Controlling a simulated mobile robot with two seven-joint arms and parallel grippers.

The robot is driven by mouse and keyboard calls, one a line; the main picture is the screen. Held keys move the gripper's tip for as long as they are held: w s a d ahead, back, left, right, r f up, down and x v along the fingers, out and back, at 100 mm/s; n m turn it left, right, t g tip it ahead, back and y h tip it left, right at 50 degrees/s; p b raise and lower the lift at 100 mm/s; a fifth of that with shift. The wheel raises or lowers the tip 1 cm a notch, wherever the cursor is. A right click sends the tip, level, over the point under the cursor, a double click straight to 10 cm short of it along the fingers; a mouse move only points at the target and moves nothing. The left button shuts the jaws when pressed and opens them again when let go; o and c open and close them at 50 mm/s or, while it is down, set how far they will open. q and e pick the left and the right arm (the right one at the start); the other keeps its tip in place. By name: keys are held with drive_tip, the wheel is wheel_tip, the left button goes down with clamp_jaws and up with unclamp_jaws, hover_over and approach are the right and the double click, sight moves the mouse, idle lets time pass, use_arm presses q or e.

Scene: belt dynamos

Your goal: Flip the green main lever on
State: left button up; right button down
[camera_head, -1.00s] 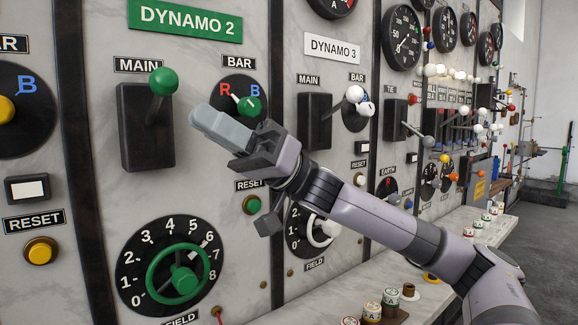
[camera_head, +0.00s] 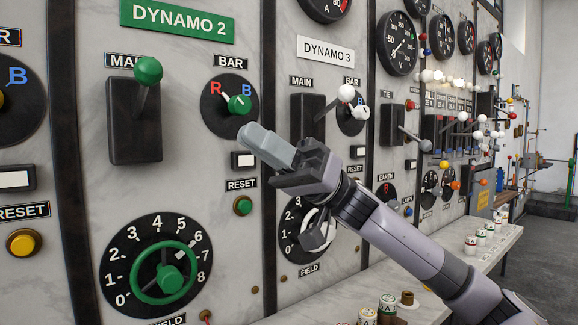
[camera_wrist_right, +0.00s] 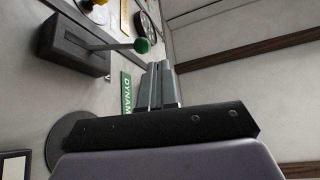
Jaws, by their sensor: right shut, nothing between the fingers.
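The green main lever (camera_head: 148,72) stands on its black switch box (camera_head: 134,124) below the green DYNAMO 2 sign. Its rod rises from the box, and its ball knob overlaps the MAIN label. In the right wrist view the green knob (camera_wrist_right: 142,45) and black box (camera_wrist_right: 72,46) show beyond the fingers. My right gripper (camera_head: 262,144) is shut and empty, in front of the panel, to the right of and lower than the knob in the head view. The fingertips (camera_wrist_right: 160,85) appear apart from the knob. My left gripper is out of view.
A green-red-blue BAR selector (camera_head: 228,104) is right of the lever. The DYNAMO 3 white-knobbed lever (camera_head: 346,92) stands farther right. A green handwheel (camera_head: 163,277) is below. A ledge with small pots (camera_head: 388,304) runs along the panel's foot.

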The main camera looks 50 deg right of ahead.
drive_tip(key=s+d+f, duration=0.1)
drive_tip(key=s+d, duration=0.1)
drive_tip(key=shift+s+d+f, duration=0.25)
drive_tip(key=shift+d+f, duration=0.1)
drive_tip(key=shift+d, duration=0.05)
idle(0.5)
